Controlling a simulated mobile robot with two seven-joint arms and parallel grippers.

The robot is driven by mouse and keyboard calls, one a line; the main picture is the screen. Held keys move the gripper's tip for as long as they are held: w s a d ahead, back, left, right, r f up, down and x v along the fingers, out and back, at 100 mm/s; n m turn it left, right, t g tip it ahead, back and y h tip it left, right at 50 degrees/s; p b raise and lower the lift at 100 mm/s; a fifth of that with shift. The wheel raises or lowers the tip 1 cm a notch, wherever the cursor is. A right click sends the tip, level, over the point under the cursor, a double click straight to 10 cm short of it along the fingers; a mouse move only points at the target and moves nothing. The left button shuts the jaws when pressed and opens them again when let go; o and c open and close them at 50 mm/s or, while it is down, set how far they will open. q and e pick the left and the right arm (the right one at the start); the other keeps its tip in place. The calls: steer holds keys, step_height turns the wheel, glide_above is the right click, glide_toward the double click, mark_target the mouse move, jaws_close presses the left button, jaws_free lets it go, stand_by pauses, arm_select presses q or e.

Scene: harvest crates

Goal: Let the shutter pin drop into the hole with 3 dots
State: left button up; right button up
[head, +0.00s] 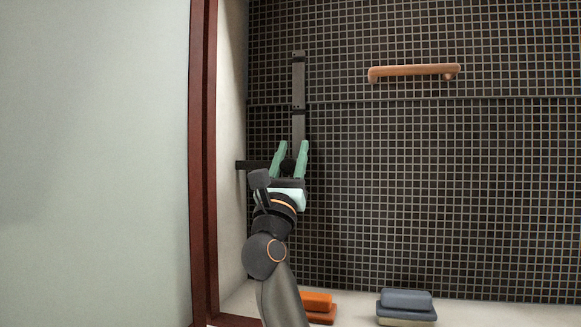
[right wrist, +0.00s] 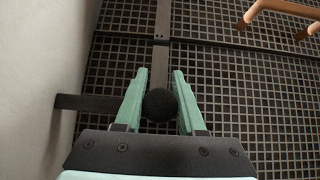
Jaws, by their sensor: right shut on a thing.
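My right gripper (head: 293,146) has its green fingers on either side of a round black knob (head: 288,167), which looks like the head of the shutter pin. The knob also shows between the fingers in the right wrist view (right wrist: 159,105), and the gripper is shut on it. The pin's shaft is hidden below the knob. A dark grey upright strip (head: 298,90) runs up the grid beyond the fingertips. A short black bar (head: 248,165) reaches left from behind the gripper to the pale side wall. No hole or dots can be made out. My left gripper is not in view.
A copper-brown handle (head: 414,72) is fixed on the dark grid (head: 430,190) at upper right. A red-brown frame edge (head: 203,150) stands to the left. An orange block (head: 318,303) and a blue-grey block (head: 406,300) lie along the bottom.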

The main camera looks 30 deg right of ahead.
jaws_close()
steer(key=shift+w+d, duration=0.1)
steer(key=shift+d, duration=0.05)
steer(key=shift+w+d, duration=0.3)
steer(key=shift+d, duration=0.05)
steer(key=o, duration=0.8)
jaws_free()
steer(key=shift+o, duration=0.2)
